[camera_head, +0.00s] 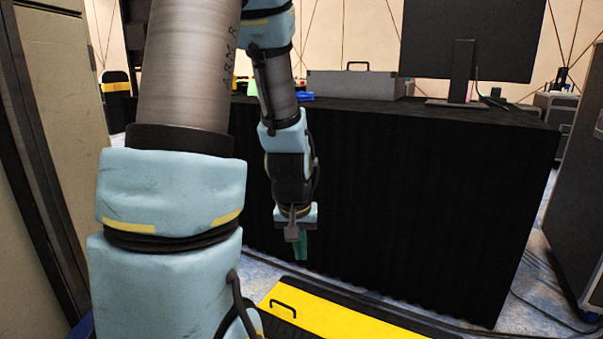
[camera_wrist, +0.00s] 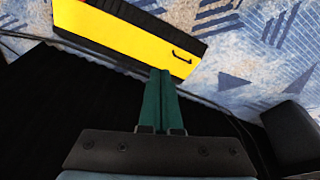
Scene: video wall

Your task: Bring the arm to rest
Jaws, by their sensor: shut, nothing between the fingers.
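My gripper (camera_head: 300,245) hangs downward in the head view, in front of the black-draped table (camera_head: 420,200). Its green fingers also show in the wrist view (camera_wrist: 161,75), pressed together with nothing between them. My arm is bent, with its light-blue padded links filling the left and middle of the head view. The fingertips are above the floor, with a yellow-lidded case (camera_wrist: 130,35) beyond them in the wrist view.
The yellow-lidded case lies on the blue patterned floor, also in the head view (camera_head: 345,312). On the table stand a monitor (camera_head: 470,40) and a grey case (camera_head: 352,84). A dark cabinet (camera_head: 580,190) stands at right. A pale panel (camera_head: 60,120) is close at left.

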